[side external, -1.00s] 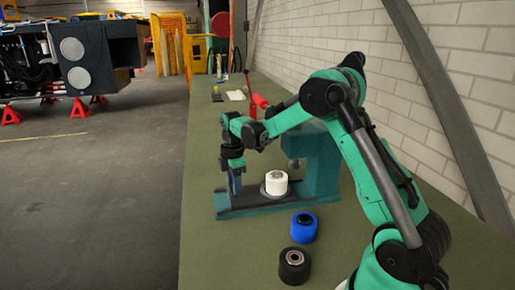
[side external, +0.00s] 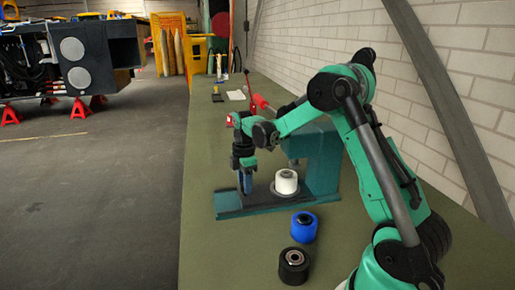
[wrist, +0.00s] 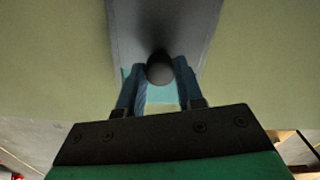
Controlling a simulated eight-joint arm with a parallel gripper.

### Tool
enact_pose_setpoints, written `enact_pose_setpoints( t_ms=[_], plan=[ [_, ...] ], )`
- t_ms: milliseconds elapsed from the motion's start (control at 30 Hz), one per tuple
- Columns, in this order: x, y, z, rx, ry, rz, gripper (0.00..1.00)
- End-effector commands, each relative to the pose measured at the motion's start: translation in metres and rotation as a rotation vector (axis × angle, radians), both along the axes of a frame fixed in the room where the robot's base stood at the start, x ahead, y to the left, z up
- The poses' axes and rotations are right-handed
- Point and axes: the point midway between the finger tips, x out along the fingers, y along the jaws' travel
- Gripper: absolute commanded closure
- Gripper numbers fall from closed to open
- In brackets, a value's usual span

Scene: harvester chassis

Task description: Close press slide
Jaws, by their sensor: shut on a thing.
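The teal press (side external: 322,165) stands on the bench, with its long low base (side external: 228,206) reaching left from the column. A white roller (side external: 286,182) sits upright on the slide's round plate, close to the column and about below the press head. My gripper (side external: 246,186) points down over the base, left of the roller. In the wrist view my gripper (wrist: 160,78) has its blue fingers on either side of a dark round knob (wrist: 160,68), shut on it. The knob is hidden by the fingers in the side view.
A blue roller (side external: 304,226) and a black roller (side external: 294,264) stand on the green bench in front of the press. A red-handled lever (side external: 260,102) rises behind my wrist. A brick wall (side external: 460,70) bounds the right. The bench's front left is clear.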

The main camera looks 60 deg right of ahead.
Motion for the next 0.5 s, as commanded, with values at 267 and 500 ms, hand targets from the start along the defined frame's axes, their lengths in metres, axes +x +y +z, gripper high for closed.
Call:
enact_pose_setpoints(
  t_ms=[267, 500],
  plan=[
    [0.0007, 0.0005, 0.0005, -0.001, 0.001, 0.0, 0.37],
    [0.0007, 0.0006, 0.0002, 0.0, 0.0, 0.0, 0.37]
  ],
)
